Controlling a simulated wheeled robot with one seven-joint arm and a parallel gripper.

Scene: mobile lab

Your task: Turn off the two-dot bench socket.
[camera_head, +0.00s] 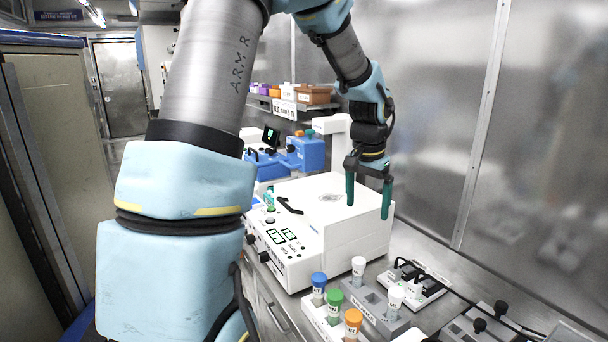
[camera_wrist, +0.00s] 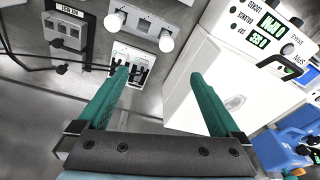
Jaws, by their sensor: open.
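A white bench socket unit (camera_head: 429,291) with black plugs and leads lies on the steel bench, to the right of the tube rack. It also shows in the wrist view (camera_wrist: 119,50), beyond the left fingertip. Any dots on it are too small to read, so I cannot tell whether it is the two-dot one. My gripper (camera_head: 368,211) is open and empty, fingers pointing down, in front of the white bench machine in the head view.
A large white machine (camera_head: 310,254) with green displays stands on the bench. A grey rack (camera_head: 372,308) with white-capped tubes and a rack with coloured-capped tubes stand in front. A grey box (camera_wrist: 72,31) with black knobs and a cable is nearby. The metal wall borders the bench.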

